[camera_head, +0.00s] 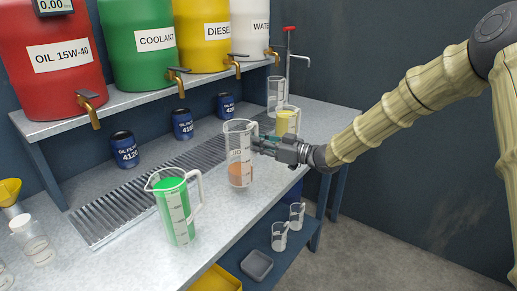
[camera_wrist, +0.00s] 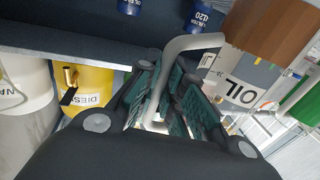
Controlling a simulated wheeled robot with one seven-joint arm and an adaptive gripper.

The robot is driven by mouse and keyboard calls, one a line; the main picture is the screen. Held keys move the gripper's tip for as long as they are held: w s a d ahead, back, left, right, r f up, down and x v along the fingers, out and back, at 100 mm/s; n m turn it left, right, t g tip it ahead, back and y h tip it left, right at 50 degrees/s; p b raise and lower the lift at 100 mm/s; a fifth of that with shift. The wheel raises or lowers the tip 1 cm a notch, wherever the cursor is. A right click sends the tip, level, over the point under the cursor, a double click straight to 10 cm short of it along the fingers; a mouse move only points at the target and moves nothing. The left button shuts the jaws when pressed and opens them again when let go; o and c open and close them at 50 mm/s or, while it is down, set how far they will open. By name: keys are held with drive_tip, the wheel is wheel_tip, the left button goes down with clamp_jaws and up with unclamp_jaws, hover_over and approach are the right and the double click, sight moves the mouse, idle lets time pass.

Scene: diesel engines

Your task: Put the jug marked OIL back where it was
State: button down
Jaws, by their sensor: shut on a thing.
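The jug marked OIL (camera_head: 239,173) is clear, with a low layer of orange-brown liquid, and stands upright at the right part of the bench. I cannot tell whether its base touches the bench top. In the wrist view the picture is upside down, and the OIL label (camera_wrist: 238,92) and brown liquid show at the right. My gripper (camera_head: 257,143) comes from the right and is shut on the jug's handle (camera_wrist: 192,43). The green pads (camera_wrist: 172,100) lie on both sides of the handle.
A jug of green liquid (camera_head: 175,212) stands front left. A jug of yellow liquid (camera_head: 286,122) and an empty clear jug (camera_head: 276,92) stand close behind my gripper. A drain grate (camera_head: 125,209), blue filters (camera_head: 124,150) and labelled drums (camera_head: 137,42) lie behind.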

drive_tip(key=shift+w+d+f, duration=0.1)
drive_tip(key=shift+w+f, duration=0.45)
drive_tip(key=shift+f, duration=0.35)
drive_tip(key=shift+w+f, duration=0.55)
drive_tip(key=shift+f, duration=0.5)
drive_tip(key=c, duration=1.5)
unclamp_jaws()
drive_tip(key=shift+c, duration=0.2)
drive_tip(key=v, duration=1.2)
drive_tip(key=shift+r, duration=0.1)
